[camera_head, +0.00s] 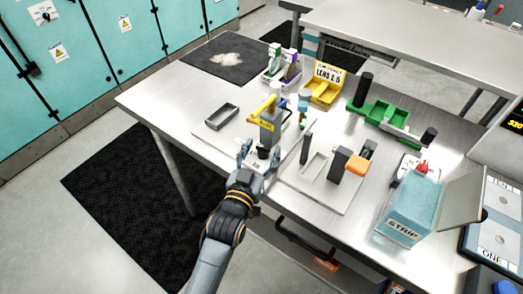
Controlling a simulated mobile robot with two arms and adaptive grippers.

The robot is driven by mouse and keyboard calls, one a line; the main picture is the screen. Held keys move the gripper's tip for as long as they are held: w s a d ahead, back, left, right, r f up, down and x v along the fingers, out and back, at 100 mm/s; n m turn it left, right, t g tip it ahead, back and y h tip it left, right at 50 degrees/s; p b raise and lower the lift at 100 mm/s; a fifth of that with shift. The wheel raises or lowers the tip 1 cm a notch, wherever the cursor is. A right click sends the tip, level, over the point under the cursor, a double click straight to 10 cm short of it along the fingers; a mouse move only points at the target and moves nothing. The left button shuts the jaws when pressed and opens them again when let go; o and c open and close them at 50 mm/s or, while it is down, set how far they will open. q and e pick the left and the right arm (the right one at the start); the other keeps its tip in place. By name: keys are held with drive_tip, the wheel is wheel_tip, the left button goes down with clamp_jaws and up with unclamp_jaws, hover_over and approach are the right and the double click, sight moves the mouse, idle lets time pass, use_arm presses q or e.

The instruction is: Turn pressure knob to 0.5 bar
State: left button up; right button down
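My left gripper (259,157) reaches in from the bottom middle to the near side of a grey device with a yellow band and yellow top (268,122). Its two fingers are spread apart. A small dark round part, perhaps the pressure knob (263,153), shows between the fingers at the foot of the device. I cannot tell whether the fingers touch it. No pressure scale or reading can be made out at this size. My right gripper is not in view.
A pale plate with a dark and orange fixture (356,165) stands just right. A grey open tray (221,117) lies left. The table's left end (150,100) is clear.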

use_arm(q)
drive_tip(key=v, duration=1.2)
idle(0.4)
